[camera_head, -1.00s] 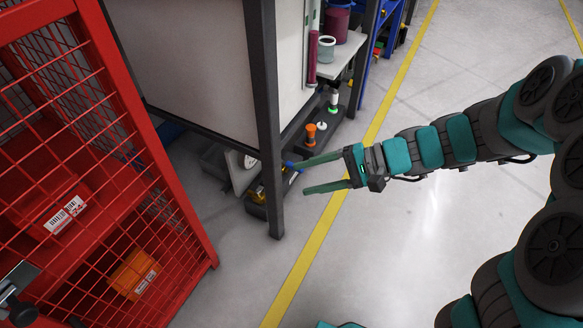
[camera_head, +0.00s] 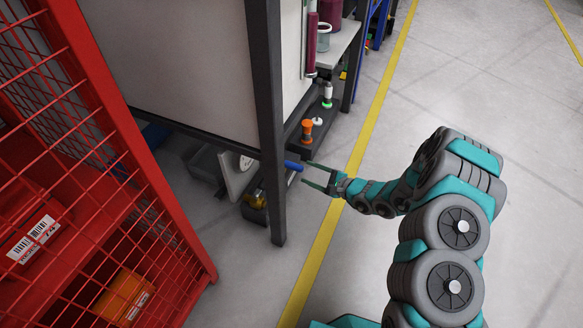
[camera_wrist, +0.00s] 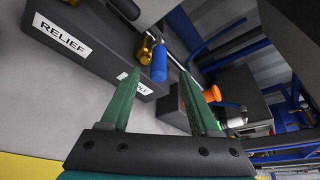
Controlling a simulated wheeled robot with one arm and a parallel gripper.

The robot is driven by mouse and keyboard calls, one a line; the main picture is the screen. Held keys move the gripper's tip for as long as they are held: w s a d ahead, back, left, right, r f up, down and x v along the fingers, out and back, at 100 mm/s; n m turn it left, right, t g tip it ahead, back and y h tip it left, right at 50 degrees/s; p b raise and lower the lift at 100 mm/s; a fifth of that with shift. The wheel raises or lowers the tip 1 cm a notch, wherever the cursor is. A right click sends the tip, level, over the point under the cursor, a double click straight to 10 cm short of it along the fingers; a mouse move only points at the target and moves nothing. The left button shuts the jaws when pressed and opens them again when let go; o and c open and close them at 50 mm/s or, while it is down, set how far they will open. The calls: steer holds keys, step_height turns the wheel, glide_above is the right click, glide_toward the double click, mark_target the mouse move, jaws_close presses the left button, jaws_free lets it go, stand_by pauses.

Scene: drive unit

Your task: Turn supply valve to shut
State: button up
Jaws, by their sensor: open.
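A blue handle (camera_head: 292,165) sticks out past the dark post, low under the cabinet. In the wrist view, the blue handle (camera_wrist: 159,62) is on a metal lever with a brass part (camera_wrist: 145,48) beside it. No label reading "supply" is legible, so I cannot tell whether this lever is the supply valve. My gripper (camera_head: 305,172) is open and empty, its fingertips close to the blue handle. In the wrist view, the handle lies beyond and between the green fingers of my gripper (camera_wrist: 160,78); I see no grip on it.
A dark block carries a RELIEF label (camera_wrist: 65,35); a second label (camera_wrist: 140,84) is partly hidden by a finger. An orange knob (camera_head: 307,130) stands behind the handle. The dark post (camera_head: 268,130) and red cage (camera_head: 150,170) are at left. Floor at right is clear.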

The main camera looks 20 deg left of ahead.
mark_target(300, 170)
steer(key=shift+w+a+f, duration=0.15)
steer(key=shift+f, duration=0.25)
steer(key=b+x, duration=0.1)
steer(key=x, duration=0.6)
steer(key=shift+w+a, duration=0.1)
steer(key=shift+a, duration=0.05)
steer(key=shift+r, duration=0.1)
steer(key=shift+c, duration=0.3)
jaws_close()
stand_by(0.5)
